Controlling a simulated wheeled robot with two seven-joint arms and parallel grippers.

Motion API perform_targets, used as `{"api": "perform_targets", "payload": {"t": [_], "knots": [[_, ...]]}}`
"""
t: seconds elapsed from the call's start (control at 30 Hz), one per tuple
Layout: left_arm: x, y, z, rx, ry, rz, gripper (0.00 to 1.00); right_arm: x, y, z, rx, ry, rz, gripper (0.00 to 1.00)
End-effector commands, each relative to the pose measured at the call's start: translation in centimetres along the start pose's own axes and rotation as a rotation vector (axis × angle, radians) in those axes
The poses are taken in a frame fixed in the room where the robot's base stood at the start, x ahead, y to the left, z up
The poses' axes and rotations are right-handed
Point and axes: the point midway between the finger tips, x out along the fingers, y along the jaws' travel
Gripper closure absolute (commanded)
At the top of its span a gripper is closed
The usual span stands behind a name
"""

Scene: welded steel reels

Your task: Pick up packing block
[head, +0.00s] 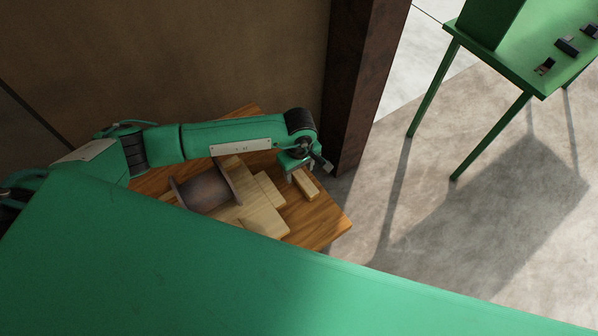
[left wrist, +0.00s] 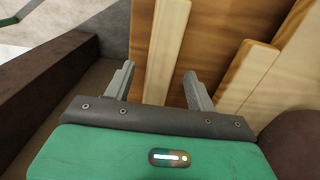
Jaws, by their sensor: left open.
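The packing block (head: 307,186) is a short, pale wooden bar lying near the right end of the wooden table (head: 325,222). In the left wrist view the block (left wrist: 166,48) runs lengthwise between my two fingers, with a gap on each side; its near end is hidden behind the gripper body. My left gripper (head: 298,172) is open over the block's far end in the head view. Its grey fingers also show in the left wrist view (left wrist: 158,73), with nothing held. I cannot tell the exact height of the fingertips. My right gripper is not in view.
A brown steel reel (head: 206,191) sits left of the block among pale wooden pieces (head: 262,214). A dark rusty post (head: 365,90) stands close behind the table's right end. A green stand (head: 515,75) with small dark items is at upper right; bare floor lies between.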

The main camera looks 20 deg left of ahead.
Motion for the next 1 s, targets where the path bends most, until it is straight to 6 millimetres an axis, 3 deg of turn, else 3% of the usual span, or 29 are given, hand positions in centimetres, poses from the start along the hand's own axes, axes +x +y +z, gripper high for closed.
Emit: {"api": "perform_targets", "payload": {"t": [0.33, 0.5, 0.6, 1.0], "knots": [[0.86, 0.01, -0.02, 0.000, 0.001, 0.001, 0.46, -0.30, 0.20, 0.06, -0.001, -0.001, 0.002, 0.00], [0.83, 0.01, -0.02, 0.000, 0.001, 0.001, 0.79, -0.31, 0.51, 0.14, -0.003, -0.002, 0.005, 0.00], [0.83, 0.01, -0.02, 0.000, 0.001, 0.001, 0.93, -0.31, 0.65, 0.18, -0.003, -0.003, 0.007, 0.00], [0.06, 0.07, -0.07, 0.000, 0.001, 0.002, 0.94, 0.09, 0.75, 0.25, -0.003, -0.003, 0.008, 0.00]]}}
